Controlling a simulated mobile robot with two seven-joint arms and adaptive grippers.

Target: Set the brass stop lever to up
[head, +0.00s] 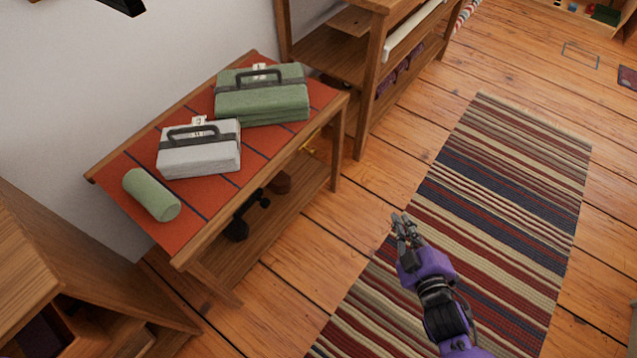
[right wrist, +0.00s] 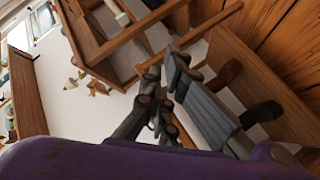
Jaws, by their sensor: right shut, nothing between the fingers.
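A small brass-coloured piece (head: 310,143) shows at the right side of the small wooden table (head: 187,258), just below its top. It may be the brass stop lever; it is too small and partly hidden for me to tell its position. My right gripper (head: 402,222) is shut and empty. In the head view it is above the striped rug, to the right of the table and well apart from the brass piece. In the right wrist view, the right gripper's fingers (right wrist: 168,72) are together, and I cannot make out the lever there. My left gripper is not in view.
On the table's orange cloth are a green bundle (head: 262,100), a white bundle (head: 199,158) and a green roll (head: 151,195). Dark objects (head: 240,222) sit on its lower shelf. A wooden shelf unit (head: 371,85) stands behind. The striped rug (head: 510,190) is clear.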

